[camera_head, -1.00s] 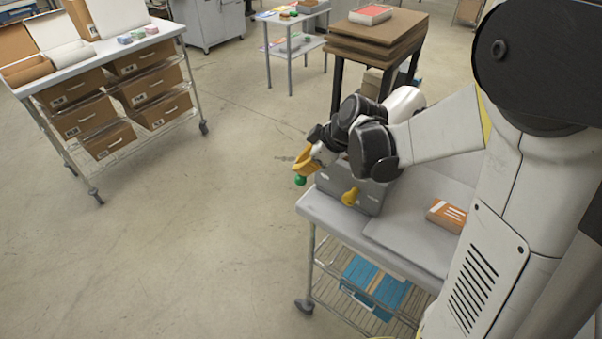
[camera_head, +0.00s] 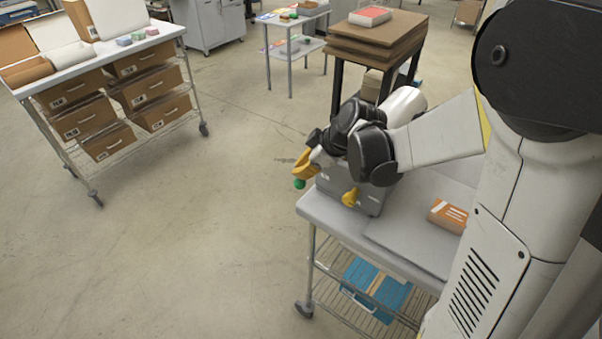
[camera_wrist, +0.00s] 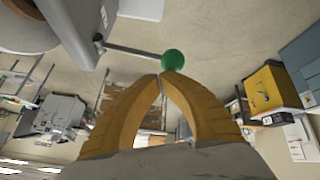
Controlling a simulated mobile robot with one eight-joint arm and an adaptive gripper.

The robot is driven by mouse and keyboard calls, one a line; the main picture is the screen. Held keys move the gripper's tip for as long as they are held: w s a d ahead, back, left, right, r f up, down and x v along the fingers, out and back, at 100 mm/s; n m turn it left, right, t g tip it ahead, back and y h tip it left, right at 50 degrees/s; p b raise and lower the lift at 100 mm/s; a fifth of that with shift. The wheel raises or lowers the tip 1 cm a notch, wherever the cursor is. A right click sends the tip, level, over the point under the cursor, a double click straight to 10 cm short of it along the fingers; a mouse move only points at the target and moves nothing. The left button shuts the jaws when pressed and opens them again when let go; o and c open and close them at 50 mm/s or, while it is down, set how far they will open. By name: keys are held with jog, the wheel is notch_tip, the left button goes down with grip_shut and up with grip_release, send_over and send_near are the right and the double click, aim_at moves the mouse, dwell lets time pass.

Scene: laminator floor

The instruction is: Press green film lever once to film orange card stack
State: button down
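The green ball knob (camera_head: 299,184) of the film lever sticks out at the left of a grey machine (camera_head: 336,186) on a cart. My gripper (camera_head: 303,170) is just above this knob, with yellow fingers pointing down. In the wrist view the fingertips (camera_wrist: 161,77) meet and hold nothing. The green knob (camera_wrist: 173,61) appears right at the tips, on a thin grey rod. I cannot tell whether they touch. The orange card stack (camera_head: 447,215) lies on the cart top, right of the machine. My arm hides part of the machine.
A yellow knob (camera_head: 350,197) sticks out of the machine's front. The cart's lower wire shelf holds a blue item (camera_head: 372,288). A shelf cart with cardboard bins (camera_head: 118,97) stands at the left. A brown stacked table (camera_head: 378,32) stands behind. The floor at left is clear.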

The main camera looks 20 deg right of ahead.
dwell(0.8)
jog(key=shift+w+d+r+p, duration=0.2)
jog(key=shift+r+p, duration=0.25)
jog(key=shift+r, duration=0.3)
jog(key=shift+w+d+r+p, duration=0.15)
jog(key=shift+r+p, duration=0.3)
jog(key=shift+r, duration=0.25)
jog(key=shift+s, duration=0.1)
jog(key=r+p, duration=0.2)
jog(key=r, duration=0.1)
jog(key=d+r+p, duration=0.1)
jog(key=shift+w+r, duration=0.4)
jog(key=s+f+m+t+h+b, duration=0.1)
jog(key=s+f+m+h+b, duration=0.3)
jog(key=s+f+m+b, duration=0.7)
jog(key=s+f+b, duration=0.8)
jog(key=s+b, duration=0.2)
jog(key=b, duration=0.4)
jog(key=shift+s+a+t, duration=0.2)
jog(key=shift+s+t, duration=0.1)
